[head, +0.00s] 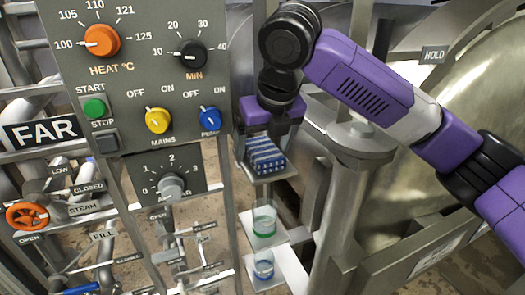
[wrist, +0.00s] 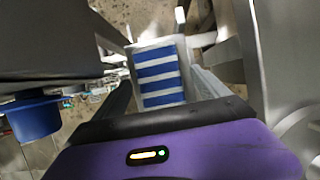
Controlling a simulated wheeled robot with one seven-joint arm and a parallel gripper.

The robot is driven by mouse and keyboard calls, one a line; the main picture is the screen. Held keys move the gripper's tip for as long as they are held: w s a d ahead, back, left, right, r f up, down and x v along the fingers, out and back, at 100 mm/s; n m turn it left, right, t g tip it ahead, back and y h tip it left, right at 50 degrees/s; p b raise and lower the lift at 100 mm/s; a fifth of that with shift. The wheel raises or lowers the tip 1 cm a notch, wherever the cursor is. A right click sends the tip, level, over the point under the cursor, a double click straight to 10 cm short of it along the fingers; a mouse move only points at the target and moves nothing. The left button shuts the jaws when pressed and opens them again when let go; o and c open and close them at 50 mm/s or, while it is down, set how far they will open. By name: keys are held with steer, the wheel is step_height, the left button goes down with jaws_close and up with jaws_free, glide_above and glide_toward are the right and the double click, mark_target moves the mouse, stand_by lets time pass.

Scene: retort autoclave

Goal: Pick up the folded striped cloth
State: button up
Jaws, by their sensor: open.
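The folded cloth (head: 266,156) has blue and white stripes and lies on a small pale shelf (head: 272,178) right of the control panel. In the wrist view the cloth (wrist: 158,76) shows its broad blue stripes between my two fingers. My gripper (head: 267,139) points down just over the cloth, with its jaws apart. It also shows in the wrist view (wrist: 163,84), one finger toward each side of the cloth. Whether the fingers touch the cloth, I cannot tell.
Below are two more small shelves, one with a green-marked clear container (head: 264,222) and one with a blue-marked one (head: 263,268). The control panel (head: 135,70) with knobs is close on the left. A metal post (head: 352,195) and large steel vessel (head: 470,95) stand right.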

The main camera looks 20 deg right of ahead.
mark_target(265, 150)
steer(key=c, duration=1.6)
steer(key=shift+r, duration=0.1)
steer(key=shift+s+r, duration=0.15)
step_height(265, 150, up, 7)
steer(key=shift+s+f+b, duration=0.15)
steer(key=shift+b, duration=0.6)
steer(key=s+b, duration=0.2)
steer(key=s, duration=1.7)
steer(key=shift+s, duration=0.25)
steer(key=shift+f, duration=0.1)
